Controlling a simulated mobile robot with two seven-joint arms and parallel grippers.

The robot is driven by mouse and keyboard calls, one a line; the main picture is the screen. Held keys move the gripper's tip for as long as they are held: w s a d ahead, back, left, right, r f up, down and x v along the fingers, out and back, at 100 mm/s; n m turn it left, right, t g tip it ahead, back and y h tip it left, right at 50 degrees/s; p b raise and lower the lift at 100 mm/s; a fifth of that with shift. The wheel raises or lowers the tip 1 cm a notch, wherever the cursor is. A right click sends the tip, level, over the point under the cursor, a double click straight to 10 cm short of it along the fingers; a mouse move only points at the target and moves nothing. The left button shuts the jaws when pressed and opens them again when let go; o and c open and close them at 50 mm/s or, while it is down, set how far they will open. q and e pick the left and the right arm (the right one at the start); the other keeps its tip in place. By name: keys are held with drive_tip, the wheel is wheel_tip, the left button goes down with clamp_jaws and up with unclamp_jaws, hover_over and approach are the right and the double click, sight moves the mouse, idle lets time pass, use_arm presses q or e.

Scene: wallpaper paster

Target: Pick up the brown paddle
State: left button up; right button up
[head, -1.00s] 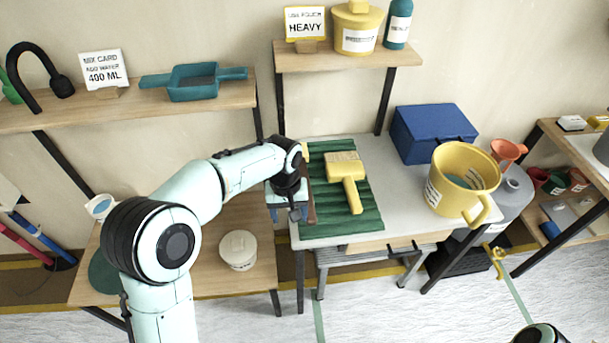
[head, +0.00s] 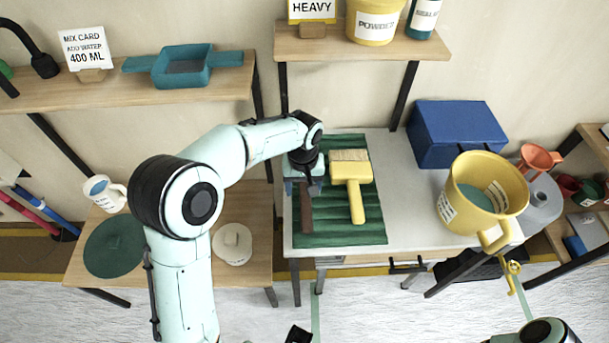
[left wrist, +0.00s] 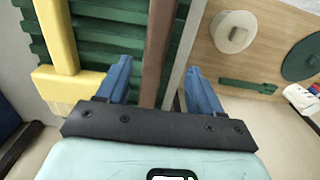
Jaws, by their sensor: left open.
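The brown paddle (head: 306,213) lies on the green ribbed mat (head: 345,237), near its left edge, its lower part showing in the head view. My left gripper (head: 303,187) is open above the paddle and hides its upper part. In the left wrist view, the paddle (left wrist: 157,45) runs as a brown bar between the two blue fingers of my left gripper (left wrist: 158,70). Neither finger clearly touches it. My right gripper is not in view.
A yellow brush (head: 354,185) lies on the mat just right of the paddle; it also shows in the left wrist view (left wrist: 56,40). A blue box (head: 460,135) and a yellow bucket (head: 465,215) stand farther right. A shelf (head: 340,45) is above the table.

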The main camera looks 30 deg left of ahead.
sight(306, 200)
use_arm(q)
drive_tip(key=f, duration=0.5)
drive_tip(key=shift+w+d+f, duration=0.1)
drive_tip(key=shift+d+f, duration=0.2)
drive_tip(key=shift+f, duration=0.1)
drive_tip(key=c, duration=1.1)
